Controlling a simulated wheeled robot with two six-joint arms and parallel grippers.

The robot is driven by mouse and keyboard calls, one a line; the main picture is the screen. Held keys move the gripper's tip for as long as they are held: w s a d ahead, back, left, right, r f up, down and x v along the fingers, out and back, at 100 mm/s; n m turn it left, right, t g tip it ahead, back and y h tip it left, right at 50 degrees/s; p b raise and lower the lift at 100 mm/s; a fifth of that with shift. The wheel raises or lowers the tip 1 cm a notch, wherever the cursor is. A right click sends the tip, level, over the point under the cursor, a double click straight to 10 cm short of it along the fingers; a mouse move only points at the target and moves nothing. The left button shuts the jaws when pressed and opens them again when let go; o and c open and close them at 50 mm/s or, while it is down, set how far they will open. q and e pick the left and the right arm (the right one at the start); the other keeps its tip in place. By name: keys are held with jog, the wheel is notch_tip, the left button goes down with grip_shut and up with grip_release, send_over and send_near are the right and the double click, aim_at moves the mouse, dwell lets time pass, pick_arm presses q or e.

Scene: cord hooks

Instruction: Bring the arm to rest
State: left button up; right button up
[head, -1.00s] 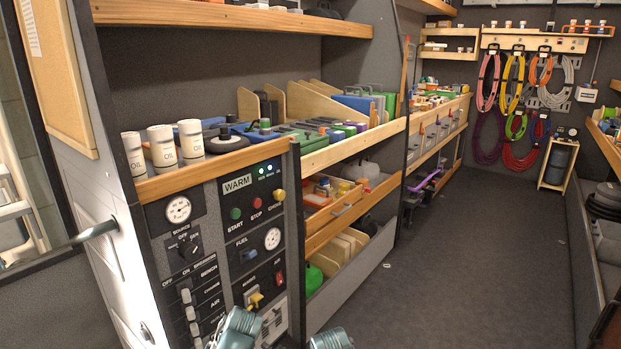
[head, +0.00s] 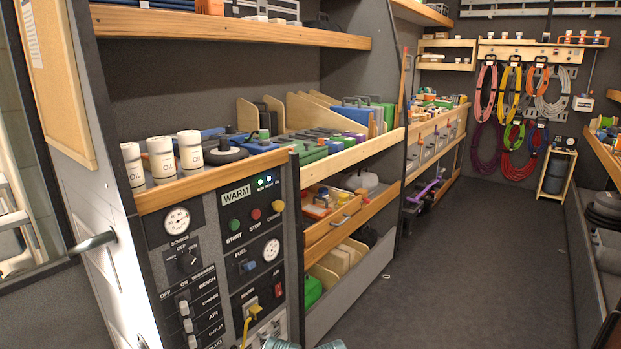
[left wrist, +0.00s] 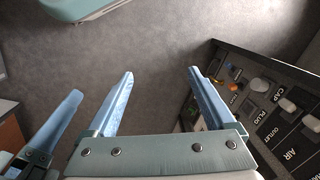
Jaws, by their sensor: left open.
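My left gripper (left wrist: 162,86) is open in the left wrist view, its two blue fingers wide apart with nothing between them. Grey floor lies beyond its fingers, and a control panel (left wrist: 268,95) is to its right. Another blue finger (left wrist: 58,128) on a dark mount shows at the lower left; it looks like part of my right gripper, and its other finger is hidden. In the head view only teal tops of my arms show at the bottom edge; no fingertips are visible there.
The control panel (head: 177,270) stands close at the front left, with a yellow plug (head: 254,312) low on it. Shelves with oil cans (head: 161,160) run along the left. Coloured cords (head: 512,92) hang on the back wall. The aisle floor (head: 450,270) is clear.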

pick_arm(q)
notch_tip(320, 180, up, 29)
jog(key=s+d+p, duration=0.1)
jog(key=p, duration=2.8)
jog(key=shift+d+m, duration=0.25)
jog(key=shift+m, duration=0.05)
